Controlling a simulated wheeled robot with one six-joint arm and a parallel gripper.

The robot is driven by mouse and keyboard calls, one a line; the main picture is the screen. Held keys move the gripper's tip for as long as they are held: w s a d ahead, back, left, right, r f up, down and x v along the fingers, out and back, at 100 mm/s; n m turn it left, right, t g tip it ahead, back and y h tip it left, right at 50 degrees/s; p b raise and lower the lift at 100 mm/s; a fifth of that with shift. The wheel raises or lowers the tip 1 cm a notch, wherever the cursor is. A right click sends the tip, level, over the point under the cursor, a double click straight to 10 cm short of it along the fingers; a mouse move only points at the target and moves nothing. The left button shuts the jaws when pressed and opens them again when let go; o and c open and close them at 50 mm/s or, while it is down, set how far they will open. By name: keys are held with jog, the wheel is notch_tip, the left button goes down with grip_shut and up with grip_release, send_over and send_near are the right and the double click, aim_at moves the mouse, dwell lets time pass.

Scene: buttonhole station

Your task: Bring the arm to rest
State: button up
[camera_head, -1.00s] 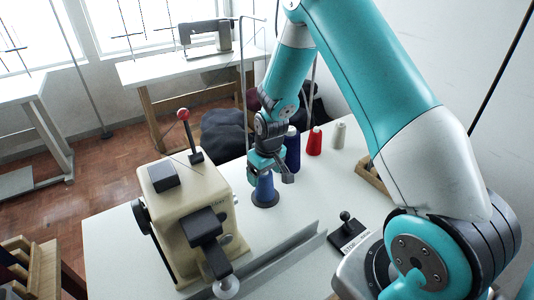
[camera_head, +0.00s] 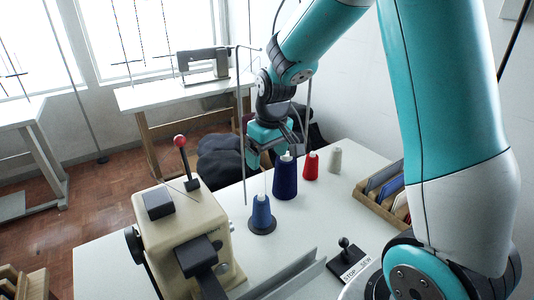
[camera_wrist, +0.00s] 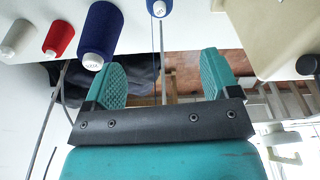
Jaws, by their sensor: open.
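My gripper (camera_head: 271,154) is raised above the far part of the white table in the head view. Its two teal fingers are apart with nothing between them, as the wrist view (camera_wrist: 163,78) also shows. A small blue spool (camera_head: 261,212) stands upright on a dark round base below the gripper, clear of the fingers. The tip of this spool shows at the top of the wrist view (camera_wrist: 158,8). My arm is bent high over the right side of the table.
A dark blue cone (camera_head: 285,180), a red cone (camera_head: 311,166) and a pale cone (camera_head: 335,160) stand behind the spool. A beige machine (camera_head: 188,235) with a red-knobbed lever is at left. A wooden rack (camera_head: 380,195) is at right. A thin metal stand (camera_head: 240,120) rises near the gripper.

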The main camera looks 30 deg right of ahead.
dwell(0.4)
jog(key=s+a+r+n+y, duration=0.2)
jog(key=s+a+r, duration=0.2)
jog(key=s+a, duration=0.5)
jog(key=s+a+r+n+g+y, duration=0.1)
jog(key=s+a+r+n+y, duration=0.1)
jog(key=s+a+r, duration=0.3)
jog(key=s+a+n, duration=0.1)
jog(key=s+a, duration=0.3)
jog(key=s, duration=0.5)
jog(key=shift+s+r+n+g, duration=0.15)
jog(key=shift+s+n+g, duration=0.05)
jog(key=shift+n+g, duration=0.1)
